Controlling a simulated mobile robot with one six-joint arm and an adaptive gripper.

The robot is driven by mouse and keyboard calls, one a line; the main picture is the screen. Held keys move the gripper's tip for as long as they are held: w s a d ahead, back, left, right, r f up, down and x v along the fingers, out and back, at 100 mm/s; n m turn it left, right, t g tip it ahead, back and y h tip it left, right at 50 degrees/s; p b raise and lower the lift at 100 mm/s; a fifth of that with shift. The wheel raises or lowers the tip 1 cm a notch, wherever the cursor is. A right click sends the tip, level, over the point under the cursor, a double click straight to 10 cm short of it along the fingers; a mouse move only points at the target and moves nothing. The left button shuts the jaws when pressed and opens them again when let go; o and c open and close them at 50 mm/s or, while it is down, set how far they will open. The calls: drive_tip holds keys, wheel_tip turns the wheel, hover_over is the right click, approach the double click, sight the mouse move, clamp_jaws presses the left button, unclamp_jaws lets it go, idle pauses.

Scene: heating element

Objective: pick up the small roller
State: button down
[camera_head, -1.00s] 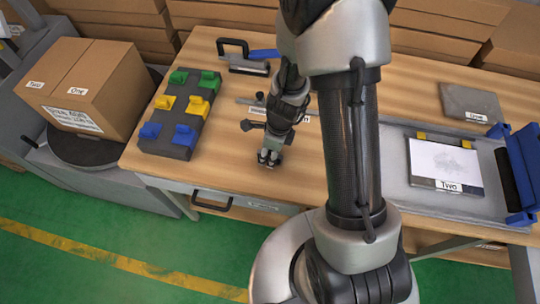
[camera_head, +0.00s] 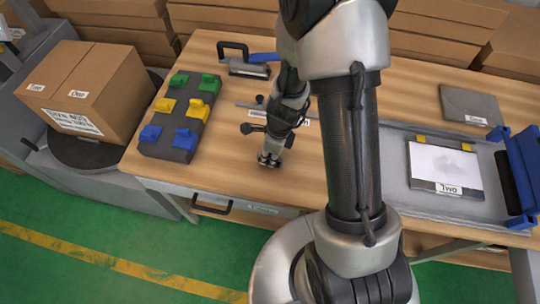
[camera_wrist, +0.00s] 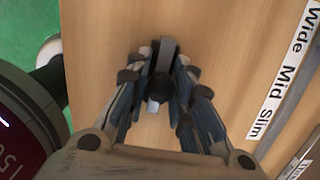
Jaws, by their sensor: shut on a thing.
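In the wrist view my gripper (camera_wrist: 160,95) is shut on a small tool with a dark round end (camera_wrist: 162,88) and a pale grey bar, which I take to be the small roller. The bar reaches past the fingertips, and the fingers hide much of the tool. In the head view my gripper (camera_head: 269,160) points down just over the front part of the wooden table (camera_head: 230,150). I cannot tell whether the held tool touches the tabletop.
A blue and black handled tool (camera_head: 248,65) lies at the table's back. A dark block with coloured clips (camera_head: 165,140) stands left. A metal tray (camera_head: 400,190) with a white sheet is right. A "Wide Mid Slim" label strip (camera_wrist: 282,70) lies beside my gripper.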

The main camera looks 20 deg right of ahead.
wheel_tip(320, 180, up, 20)
drive_tip(key=p, duration=1.2)
drive_tip(key=c, duration=2)
unclamp_jaws()
drive_tip(key=c, duration=2.8)
unclamp_jaws()
